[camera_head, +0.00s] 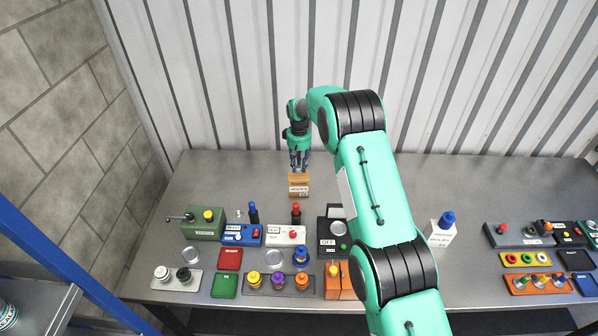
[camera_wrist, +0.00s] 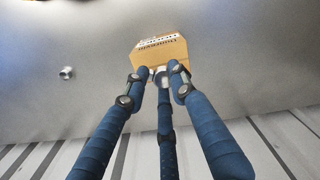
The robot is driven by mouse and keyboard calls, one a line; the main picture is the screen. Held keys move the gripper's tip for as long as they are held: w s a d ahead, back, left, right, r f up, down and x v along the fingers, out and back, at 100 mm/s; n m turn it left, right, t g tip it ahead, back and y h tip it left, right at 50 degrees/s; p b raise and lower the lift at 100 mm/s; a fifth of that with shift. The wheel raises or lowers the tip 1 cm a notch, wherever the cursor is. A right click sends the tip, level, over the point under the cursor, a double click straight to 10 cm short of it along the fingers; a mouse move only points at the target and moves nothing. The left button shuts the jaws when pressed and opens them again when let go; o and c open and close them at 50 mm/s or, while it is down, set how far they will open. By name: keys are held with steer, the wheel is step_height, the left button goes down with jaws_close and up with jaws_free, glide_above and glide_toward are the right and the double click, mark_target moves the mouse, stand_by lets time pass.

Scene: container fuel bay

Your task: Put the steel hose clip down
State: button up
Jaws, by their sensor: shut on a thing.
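My gripper (camera_head: 299,164) has three blue fingers, pointing down and drawn together above the back of the bench. In the wrist view its fingertips (camera_wrist: 159,74) close around a small grey metallic piece (camera_wrist: 160,70), which I take to be the steel hose clip; the fingers mostly hide it. An orange-brown labelled box (camera_head: 298,186) stands right by the fingertips on the robot's side. It also shows in the wrist view (camera_wrist: 160,52), just beyond the fingertips. I cannot tell whether the clip touches the box.
A small steel cylinder (camera_wrist: 66,73) lies on the bare bench (camera_head: 400,175) beside the box. A green box with a lever (camera_head: 204,224), a white box with a blue knob (camera_head: 441,232) and several coloured switch blocks fill the front. The corrugated wall (camera_head: 240,80) rises behind.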

mark_target(299, 168)
steer(key=shift+f+p, duration=0.45)
steer(key=shift+f, duration=1.2)
steer(key=shift+f, duration=0.15)
steer(key=o, duration=0.8)
steer(key=shift+c, duration=0.2)
step_height(299, 168, up, 12)
steer(key=b, duration=0.2)
